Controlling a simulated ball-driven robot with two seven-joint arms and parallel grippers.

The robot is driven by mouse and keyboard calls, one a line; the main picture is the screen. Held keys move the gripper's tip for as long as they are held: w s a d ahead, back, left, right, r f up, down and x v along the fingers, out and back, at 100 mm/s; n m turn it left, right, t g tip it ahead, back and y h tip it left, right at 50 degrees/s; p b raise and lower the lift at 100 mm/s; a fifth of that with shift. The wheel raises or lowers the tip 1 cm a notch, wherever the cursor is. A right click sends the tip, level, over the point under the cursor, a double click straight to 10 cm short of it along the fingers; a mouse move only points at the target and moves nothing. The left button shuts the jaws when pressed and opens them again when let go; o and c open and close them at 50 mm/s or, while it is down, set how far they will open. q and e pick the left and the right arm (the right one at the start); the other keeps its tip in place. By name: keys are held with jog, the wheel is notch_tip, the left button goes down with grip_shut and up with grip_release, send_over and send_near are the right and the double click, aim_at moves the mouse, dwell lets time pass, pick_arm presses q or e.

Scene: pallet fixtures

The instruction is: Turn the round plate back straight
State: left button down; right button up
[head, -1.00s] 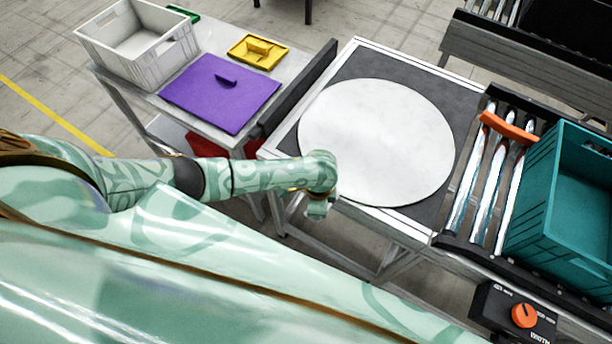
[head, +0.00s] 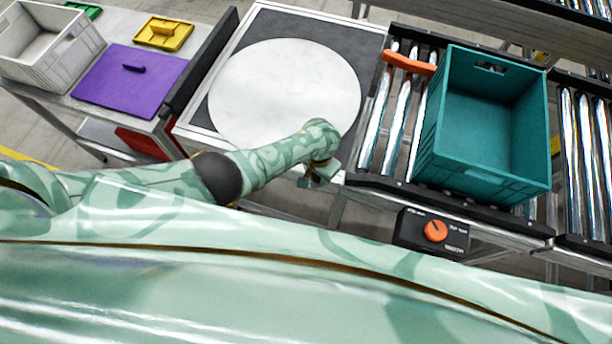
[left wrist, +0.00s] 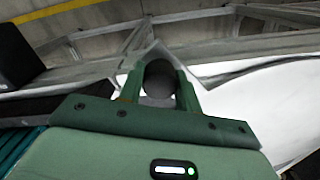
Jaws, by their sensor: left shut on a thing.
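The round plate (head: 285,90) is a large, plain whitish disc lying flat on a dark square table top in the head view. My left gripper (head: 320,175) is at its near right edge, low in front of the table. In the left wrist view my left gripper (left wrist: 160,85) is shut on a dark round knob (left wrist: 160,78) between its two green fingers. The white plate (left wrist: 270,105) shows to the right there. How the knob joins the plate is hidden. My right gripper is in neither view.
A teal crate (head: 437,145) stands on rollers to the right, near an orange bar (head: 409,63) and a control box with an orange dial (head: 435,231). At left are a purple lid (head: 120,85), a yellow tray (head: 163,34) and a grey crate (head: 40,65).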

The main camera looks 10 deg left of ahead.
pick_arm(q)
jog(key=shift+w+d, duration=0.2)
jog(key=shift+d, duration=0.25)
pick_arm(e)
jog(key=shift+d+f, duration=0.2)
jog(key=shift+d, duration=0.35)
pick_arm(q)
jog(key=c, duration=1)
grip_release()
jog(key=shift+o, duration=0.2)
jog(key=shift+w, duration=0.1)
notch_tip(320, 180, up, 8)
jog(key=p, duration=0.6)
notch_tip(320, 180, up, 8)
jog(key=p, duration=0.4)
jog(key=shift+r, duration=0.15)
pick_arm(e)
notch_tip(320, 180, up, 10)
